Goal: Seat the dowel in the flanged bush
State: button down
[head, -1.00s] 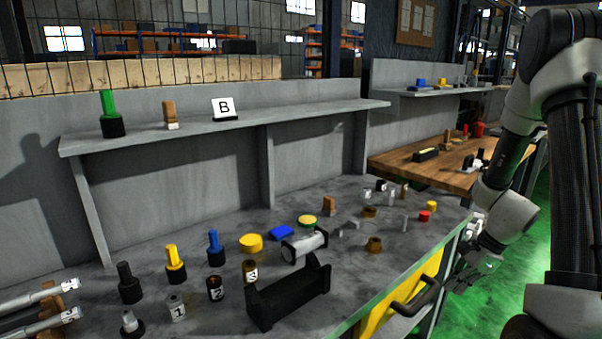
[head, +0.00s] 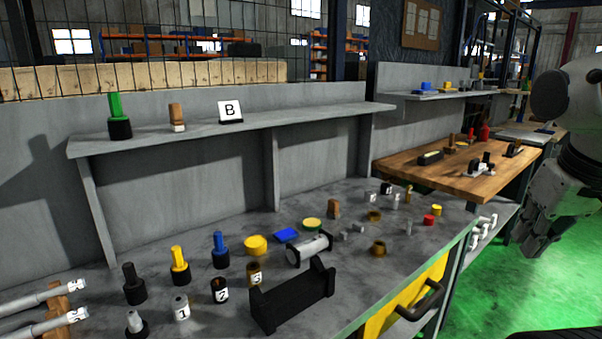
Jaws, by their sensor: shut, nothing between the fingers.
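Two brass-brown ring-like parts, one (head: 378,248) towards the bench's front and one (head: 374,216) farther back, look like flanged bushes; I cannot tell which is the task's. Small upright pale pins, one (head: 408,228) right of the front ring and one (head: 396,201) behind it, could be dowels, but they are too small to be sure. My gripper (head: 532,246) hangs at the right edge over the green floor, pointing down. It is shut and empty, well apart from the bench parts.
The grey bench (head: 215,320) holds a black cradle (head: 293,298), a silver cylinder (head: 309,250), numbered cylinders and coloured pegs. A shelf (head: 275,117) runs above its back. A yellow drawer (head: 384,318) with a dark handle faces the floor. A wooden table (head: 400,166) stands behind right.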

aim_at(378, 250)
jog(key=l+u, duration=0.1)
jog(key=u, duration=0.35)
jog(key=i+l+u, duration=0.1)
jog(key=l+u, duration=0.15)
jog(key=l, duration=0.15)
jog(key=i+l+u, duration=0.2)
jog(key=l, duration=0.2)
jog(key=l+u, duration=0.25)
jog(key=l, duration=0.15)
jog(key=l+u, duration=0.15)
jog(key=l, duration=2.1)
